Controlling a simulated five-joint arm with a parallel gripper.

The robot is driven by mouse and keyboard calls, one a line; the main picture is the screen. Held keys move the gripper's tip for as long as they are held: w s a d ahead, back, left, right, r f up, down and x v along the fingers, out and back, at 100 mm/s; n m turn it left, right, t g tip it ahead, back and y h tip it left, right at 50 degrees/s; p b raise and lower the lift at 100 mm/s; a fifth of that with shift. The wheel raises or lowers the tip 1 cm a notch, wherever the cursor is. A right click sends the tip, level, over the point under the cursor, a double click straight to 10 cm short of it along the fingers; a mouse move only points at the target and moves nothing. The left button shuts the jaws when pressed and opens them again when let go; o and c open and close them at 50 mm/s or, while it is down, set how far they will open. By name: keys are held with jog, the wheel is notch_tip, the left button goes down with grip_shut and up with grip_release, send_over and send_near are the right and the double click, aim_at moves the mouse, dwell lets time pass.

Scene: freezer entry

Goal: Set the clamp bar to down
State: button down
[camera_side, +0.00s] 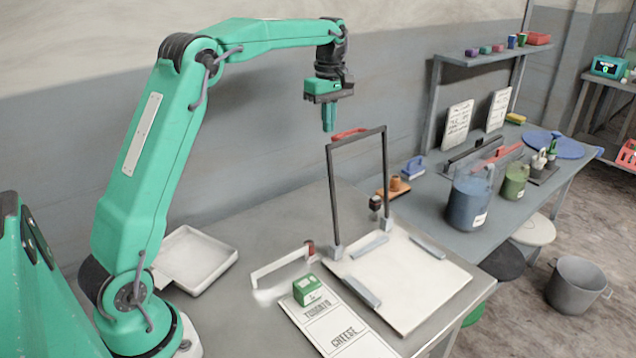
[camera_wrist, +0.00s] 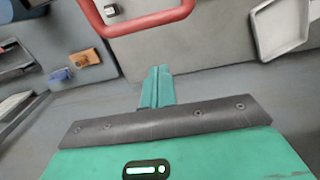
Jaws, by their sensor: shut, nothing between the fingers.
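The clamp bar (camera_side: 357,146) is a dark rectangular frame standing upright, hinged at the back of a white board (camera_side: 430,290). Its red handle (camera_side: 349,134) is at the top. My gripper (camera_side: 328,130) is shut and empty, pointing down close to the handle and a little left of it in the side view. In the wrist view my closed fingers (camera_wrist: 158,70) show just below a red loop (camera_wrist: 150,24), which looks like the handle; I cannot tell whether they touch. The rest of the bar is hard to make out there.
A green box (camera_side: 307,290) stands on a labelled card (camera_side: 335,320) in front of the board's left side. A white bracket (camera_side: 280,266) and a white tray (camera_side: 196,260) lie further left. A bench with jugs (camera_side: 470,200) is at the right.

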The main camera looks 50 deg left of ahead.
jog(key=shift+d+r, duration=0.2)
jog(key=shift+d, duration=1.7)
jog(key=shift+d, duration=0.1)
jog(key=d+r, duration=0.2)
jog(key=d, duration=1.3)
jog(key=d+f, duration=0.4)
jog(key=d, duration=0.3)
jog(key=d+f, duration=0.4)
jog(key=d, duration=0.3)
jog(key=shift+d+f, duration=0.2)
jog(key=shift+f, duration=0.05)
